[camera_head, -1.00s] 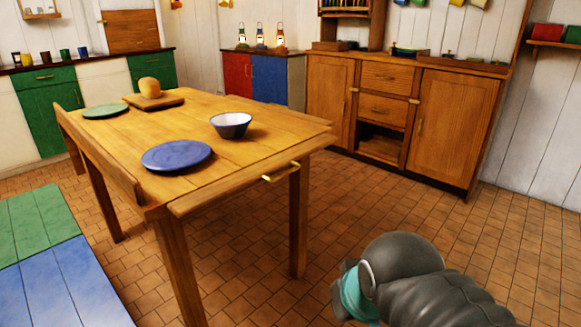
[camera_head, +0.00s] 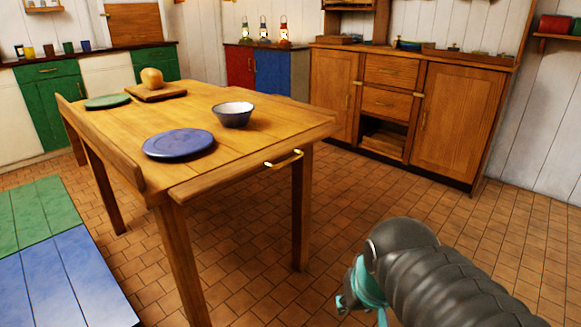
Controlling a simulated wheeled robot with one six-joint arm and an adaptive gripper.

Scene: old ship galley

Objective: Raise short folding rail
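The short folding rail (camera_head: 235,174) is a wooden strip along the near right end of the table. It lies folded down, its top no higher than the tabletop. My gripper (camera_head: 362,306), with teal fingers, is low at the bottom right, in front of the table and well apart from the rail and handle. Its fingers are partly hidden by my dark wrist, so their opening is unclear. I see nothing held in it.
A blue bench (camera_head: 65,285) is at lower left. The tiled floor is open at right.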

